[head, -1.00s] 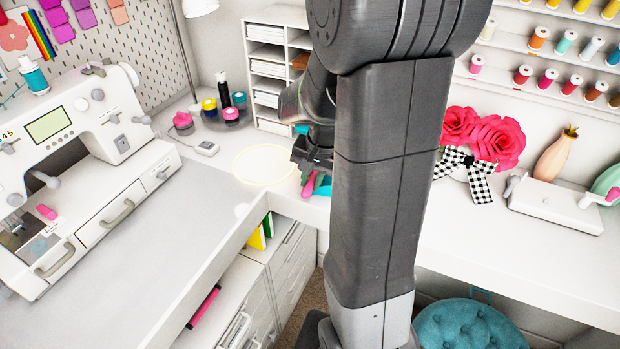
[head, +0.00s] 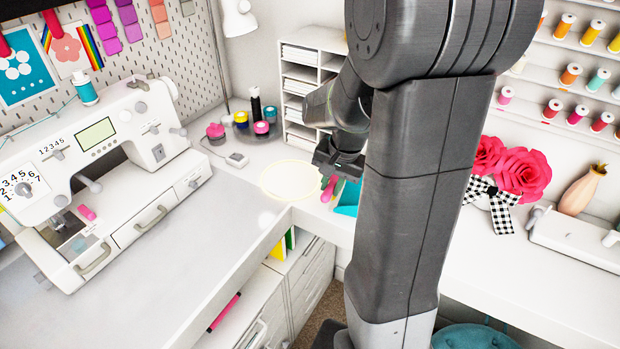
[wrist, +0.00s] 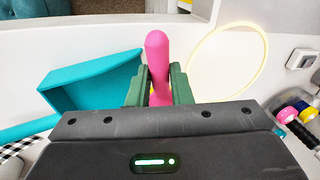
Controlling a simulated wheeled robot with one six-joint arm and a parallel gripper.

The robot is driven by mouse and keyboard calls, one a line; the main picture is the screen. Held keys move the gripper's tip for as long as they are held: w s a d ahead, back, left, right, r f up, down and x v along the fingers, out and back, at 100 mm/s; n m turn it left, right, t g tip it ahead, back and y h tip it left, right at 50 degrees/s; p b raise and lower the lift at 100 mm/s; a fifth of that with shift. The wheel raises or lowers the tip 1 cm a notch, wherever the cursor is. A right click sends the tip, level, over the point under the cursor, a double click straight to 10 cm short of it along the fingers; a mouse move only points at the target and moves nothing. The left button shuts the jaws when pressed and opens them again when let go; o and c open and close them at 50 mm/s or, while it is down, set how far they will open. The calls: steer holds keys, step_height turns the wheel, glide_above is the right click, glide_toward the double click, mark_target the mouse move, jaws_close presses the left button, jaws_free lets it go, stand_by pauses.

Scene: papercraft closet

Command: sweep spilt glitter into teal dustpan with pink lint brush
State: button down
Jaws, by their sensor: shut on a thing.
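My gripper (wrist: 160,88) is shut on the pink lint brush (wrist: 158,55), whose pink handle shows between the green fingers in the wrist view. The brush (head: 328,189) also shows below my gripper (head: 337,165) in the head view. The teal dustpan (wrist: 90,82) lies on the white desk beside the brush, to its left in the wrist view. In the head view the dustpan (head: 347,198) is partly hidden by my arm. A pale yellow ring outline (head: 291,180) marks the desk just left of the brush. I cannot make out glitter grains. The brush's head is hidden.
A sewing machine (head: 105,165) stands on the left. Paint jars (head: 240,119) and a small white box (head: 237,160) sit behind the ring. A white paper organizer (head: 300,85) stands at the back. Pink paper flowers (head: 520,168) are on the right. The desk's front edge is close.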

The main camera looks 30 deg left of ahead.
steer(key=shift+w+a+r+g+p, duration=0.2)
steer(key=shift+a+g+p, duration=0.1)
steer(key=shift+a+p, duration=0.3)
steer(key=shift+w+a+f+n+g+p, duration=0.15)
steer(key=shift+a+n+g+p, duration=0.25)
steer(key=shift+a, duration=0.6)
steer(key=shift+d+b+x, duration=0.2)
steer(key=shift+b+x, duration=0.45)
steer(key=shift+x, duration=0.3)
steer(key=shift+d+b+x, duration=0.2)
steer(key=shift+b+x, duration=0.45)
steer(key=shift+x, duration=0.35)
steer(key=shift+w+f+b, duration=0.1)
steer(key=shift+f+b, duration=0.3)
steer(key=shift+f, duration=0.2)
steer(key=shift+d, duration=0.15)
steer(key=shift+w+d+r, duration=0.15)
steer(key=shift+d, duration=1.1)
steer(key=shift+r, duration=0.2)
